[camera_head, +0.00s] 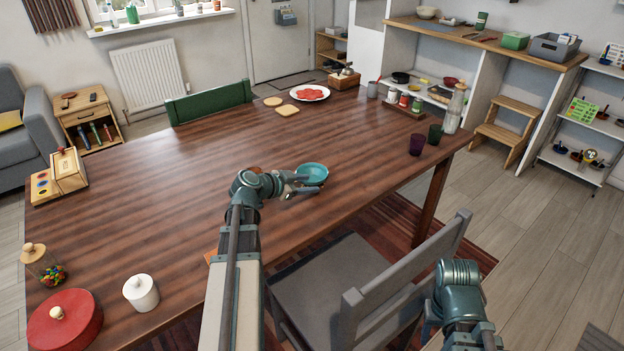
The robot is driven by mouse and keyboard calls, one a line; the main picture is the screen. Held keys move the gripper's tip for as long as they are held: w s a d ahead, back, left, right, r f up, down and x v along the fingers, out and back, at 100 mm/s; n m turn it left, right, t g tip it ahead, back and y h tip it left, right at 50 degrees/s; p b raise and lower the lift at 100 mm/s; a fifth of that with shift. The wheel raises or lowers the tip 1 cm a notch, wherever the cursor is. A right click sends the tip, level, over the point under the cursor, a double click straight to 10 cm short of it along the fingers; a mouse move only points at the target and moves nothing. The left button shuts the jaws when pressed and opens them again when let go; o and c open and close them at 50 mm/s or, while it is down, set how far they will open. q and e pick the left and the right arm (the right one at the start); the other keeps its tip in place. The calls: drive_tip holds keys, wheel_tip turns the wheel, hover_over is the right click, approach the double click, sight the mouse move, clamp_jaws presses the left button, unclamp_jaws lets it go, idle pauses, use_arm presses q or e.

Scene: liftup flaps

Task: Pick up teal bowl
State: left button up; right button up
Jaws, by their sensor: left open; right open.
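The teal bowl (313,173) sits upright on the brown wooden table (190,190), near the middle of its front side. My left gripper (304,184) is open at the bowl's left front side, its fingers close to the rim. I cannot tell whether they touch it. My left arm covers part of the table beside the bowl. My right arm shows at the lower right, off the table's front edge beside the chair. The fingers of my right gripper are not visible.
A grey chair (408,268) stands at the table's front edge. Dark cups (417,145) and a glass bottle (454,112) stand at the right end. A white jar (141,293) and red lidded pot (66,322) are front left. The table's middle left is clear.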

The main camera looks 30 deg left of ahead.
sight(316, 182)
use_arm(q)
drive_tip(key=x, duration=0.1)
drive_tip(key=b+x, duration=0.1)
drive_tip(key=x, duration=0.1)
drive_tip(key=b+x, duration=0.1)
drive_tip(key=shift+w+a+f, duration=0.15)
drive_tip(key=shift+w+a, duration=0.05)
drive_tip(key=shift+a, duration=0.05)
drive_tip(key=shift+w+d+f, duration=0.1)
drive_tip(key=shift+w+d, duration=0.1)
drive_tip(key=shift+w, duration=0.2)
drive_tip(key=shift+c, duration=0.3)
drive_tip(key=shift+s, duration=0.1)
clamp_jaws()
